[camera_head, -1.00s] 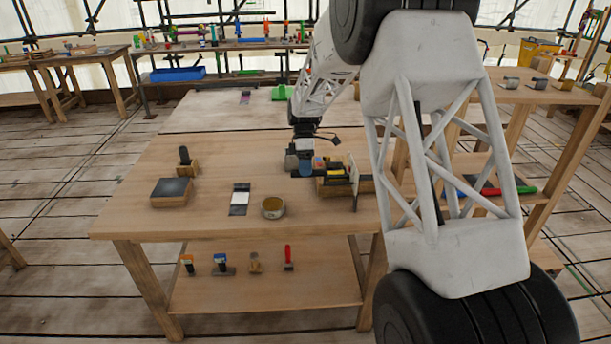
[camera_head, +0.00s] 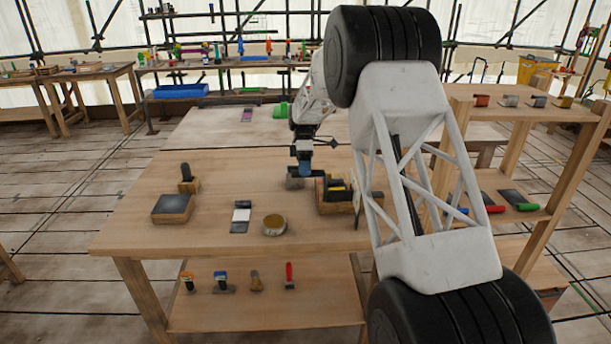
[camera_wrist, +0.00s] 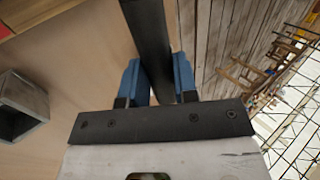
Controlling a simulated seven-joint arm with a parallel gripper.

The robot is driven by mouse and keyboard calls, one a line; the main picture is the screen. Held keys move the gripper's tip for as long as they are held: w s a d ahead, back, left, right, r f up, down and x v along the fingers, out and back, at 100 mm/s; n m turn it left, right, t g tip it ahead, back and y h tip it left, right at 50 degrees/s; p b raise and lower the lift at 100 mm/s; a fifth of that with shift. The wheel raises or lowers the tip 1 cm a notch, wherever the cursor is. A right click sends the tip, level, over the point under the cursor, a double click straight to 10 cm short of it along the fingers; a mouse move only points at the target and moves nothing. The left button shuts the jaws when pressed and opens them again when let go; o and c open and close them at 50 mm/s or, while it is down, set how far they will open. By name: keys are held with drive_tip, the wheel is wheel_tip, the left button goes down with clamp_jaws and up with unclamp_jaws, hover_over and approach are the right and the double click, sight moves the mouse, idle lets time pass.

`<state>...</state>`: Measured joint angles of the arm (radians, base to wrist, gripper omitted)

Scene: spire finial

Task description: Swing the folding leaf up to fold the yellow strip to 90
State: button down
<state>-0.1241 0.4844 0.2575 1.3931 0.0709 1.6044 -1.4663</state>
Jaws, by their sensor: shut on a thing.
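My gripper (camera_head: 302,170) is over the far right part of the near table, just above a small grey object (camera_head: 294,184) and beside the wooden box. In the wrist view its two blue fingers (camera_wrist: 157,85) are shut on a long flat dark bar (camera_wrist: 148,35), which runs out past the fingertips to the picture's top edge. What the bar belongs to is out of view. I cannot make out the folding leaf or the yellow strip for certain in either view.
A wooden box (camera_head: 338,208) with several dark pieces stands right of my gripper. A hollow grey metal block (camera_wrist: 22,108) is left of the fingers in the wrist view. A round tin (camera_head: 274,226) and a dark-topped block (camera_head: 172,209) stand nearer.

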drive_tip(key=shift+w+f, duration=0.45)
drive_tip(key=shift+w, duration=0.2)
drive_tip(key=shift+w+f, duration=0.45)
drive_tip(key=shift+w, duration=0.15)
drive_tip(key=c, duration=0.9)
unclamp_jaws()
drive_tip(key=shift+r, duration=0.1)
drive_tip(key=shift+w+r, duration=0.1)
drive_tip(key=shift+r, duration=0.1)
drive_tip(key=v, duration=0.7)
drive_tip(key=shift+w+r, duration=0.2)
drive_tip(key=shift+w, duration=0.05)
drive_tip(key=shift+c, duration=0.5)
